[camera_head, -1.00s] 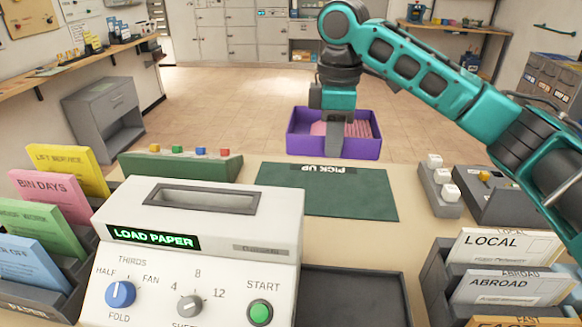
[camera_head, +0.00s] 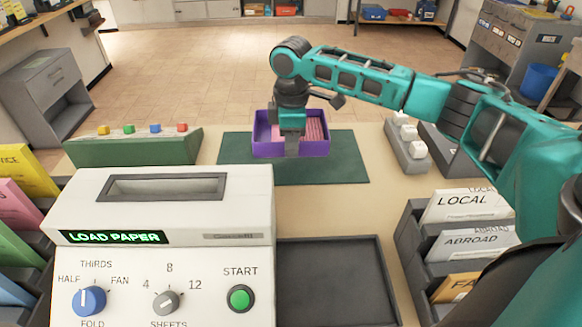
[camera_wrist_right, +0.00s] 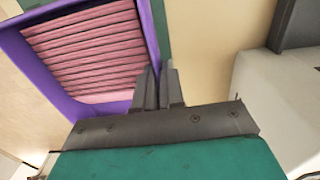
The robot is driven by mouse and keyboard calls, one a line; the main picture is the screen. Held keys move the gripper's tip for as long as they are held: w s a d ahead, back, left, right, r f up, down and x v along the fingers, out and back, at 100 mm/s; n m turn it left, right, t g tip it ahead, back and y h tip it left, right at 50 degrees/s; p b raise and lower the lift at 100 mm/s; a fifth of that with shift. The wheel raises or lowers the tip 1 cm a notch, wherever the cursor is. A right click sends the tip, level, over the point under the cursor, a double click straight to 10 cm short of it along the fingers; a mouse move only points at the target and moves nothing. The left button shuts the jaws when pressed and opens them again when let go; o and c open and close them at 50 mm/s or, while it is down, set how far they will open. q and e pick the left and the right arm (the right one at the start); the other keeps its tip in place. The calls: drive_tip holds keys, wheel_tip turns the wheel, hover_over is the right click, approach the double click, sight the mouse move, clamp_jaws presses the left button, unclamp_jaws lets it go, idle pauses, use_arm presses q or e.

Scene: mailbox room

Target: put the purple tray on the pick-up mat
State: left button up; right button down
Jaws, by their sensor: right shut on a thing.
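The purple tray (camera_head: 263,133) holds a stack of pink folded papers (camera_head: 314,128). In the head view it shows over the far part of the dark green pick-up mat (camera_head: 335,165); I cannot tell whether it touches the mat. My right gripper (camera_head: 291,148) is shut on the tray's near wall. In the right wrist view the fingers (camera_wrist_right: 158,88) pinch the wall of the purple tray (camera_wrist_right: 60,85), with the pink papers (camera_wrist_right: 85,50) inside. The mat's lettering is hidden. My left gripper is not in view.
The folding machine (camera_head: 165,215) stands at the front left, with a dark empty tray (camera_head: 335,280) to its right. A green block with coloured pegs (camera_head: 135,148) is left of the mat. White-knobbed box (camera_head: 408,145) and letter sorter (camera_head: 455,240) are at right.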

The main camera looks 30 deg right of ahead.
drive_tip(key=shift+f, duration=3.5)
drive_tip(key=c, duration=1.2)
unclamp_jaws()
drive_tip(key=shift+f, duration=0.1)
drive_tip(key=shift+c, duration=0.2)
wheel_tip(320, 180, up, 12)
drive_tip(key=shift+s+a, duration=0.1)
